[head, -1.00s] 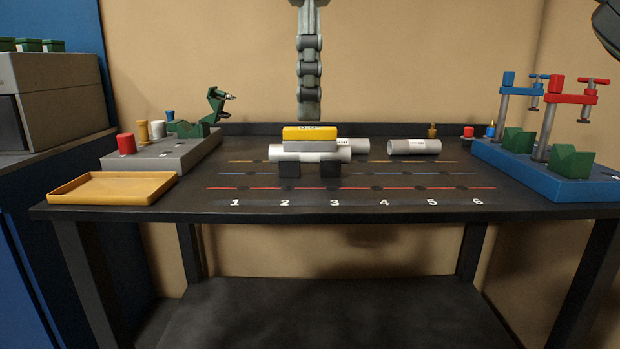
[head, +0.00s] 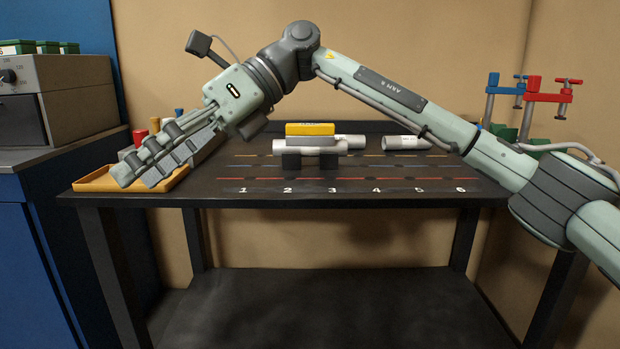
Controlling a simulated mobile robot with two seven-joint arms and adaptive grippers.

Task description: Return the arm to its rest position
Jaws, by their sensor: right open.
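My right arm (head: 395,92) comes in from the right edge and reaches across above the bench to the left. Its gripper (head: 138,172) points down and left, open, with its fingers in front of the yellow tray (head: 100,184) at the bench's left end. Nothing shows between the fingers. Whether the fingertips touch the tray I cannot tell. The arm hides part of the left fixture and of the blue stand on the right. My left gripper is not in view.
A yellow block (head: 310,129) sits on a grey piece above a pale cylinder on black supports (head: 292,162). Another pale cylinder (head: 402,143) lies to the right. Red and blue clamps (head: 549,97) stand at the right. The numbered bench front (head: 350,190) is clear.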

